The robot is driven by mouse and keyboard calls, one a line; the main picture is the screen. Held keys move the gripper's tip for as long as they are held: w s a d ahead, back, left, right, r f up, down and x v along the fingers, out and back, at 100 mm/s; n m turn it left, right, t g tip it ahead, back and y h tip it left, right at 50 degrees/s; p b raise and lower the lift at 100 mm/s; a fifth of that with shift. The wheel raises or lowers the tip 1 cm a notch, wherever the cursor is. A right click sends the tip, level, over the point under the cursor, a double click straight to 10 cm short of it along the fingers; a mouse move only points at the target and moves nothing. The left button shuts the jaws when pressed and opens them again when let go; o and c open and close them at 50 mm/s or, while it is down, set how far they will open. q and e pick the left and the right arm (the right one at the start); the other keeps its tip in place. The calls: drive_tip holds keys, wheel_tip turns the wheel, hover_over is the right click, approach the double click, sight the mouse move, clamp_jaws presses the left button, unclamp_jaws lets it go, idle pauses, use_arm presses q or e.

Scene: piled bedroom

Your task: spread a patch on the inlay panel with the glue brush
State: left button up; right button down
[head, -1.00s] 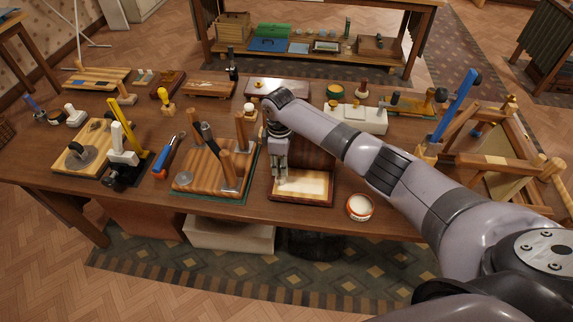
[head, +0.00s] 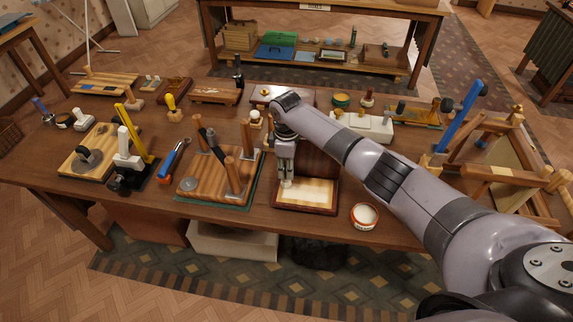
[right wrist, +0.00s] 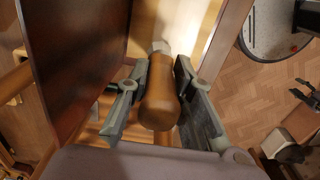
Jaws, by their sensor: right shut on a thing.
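The inlay panel (head: 316,192) lies flat near the table's front edge, a pale striped board in a dark frame with a dark upright board behind it. My right gripper (head: 286,178) points down over its left part. In the right wrist view, my right gripper (right wrist: 161,67) is shut on the glue brush (right wrist: 158,100), by its brown wooden handle. A pale collar shows beyond the fingers; the bristles are hidden, so contact with the panel cannot be told. A bright area lies on the panel (right wrist: 200,22); whether it is glue or light is unclear. My left gripper is out of view.
A round white-topped pot with a red rim (head: 364,215) stands to the panel's right. A wooden block with upright pegs (head: 205,186) stands close on the left. Clamps and tools crowd the table. The table's front strip (head: 405,233) is clear.

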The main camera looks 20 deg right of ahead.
drive_tip(key=shift+f, duration=0.2)
idle(0.6)
drive_tip(key=shift+s+d, duration=0.1)
drive_tip(key=shift+d, duration=0.25)
drive_tip(key=s+d, duration=0.2)
drive_tip(key=d, duration=0.1)
drive_tip(key=s+d, duration=0.2)
drive_tip(key=d, duration=0.2)
drive_tip(key=s+d, duration=0.2)
drive_tip(key=d, duration=0.1)
drive_tip(key=shift+s+d, duration=0.25)
drive_tip(key=shift+s, duration=0.05)
wheel_tip(320, 180, up, 2)
drive_tip(key=shift+r, duration=0.15)
drive_tip(key=shift+w, duration=0.1)
idle(0.4)
wheel_tip(320, 180, up, 5)
drive_tip(key=p, duration=0.5)
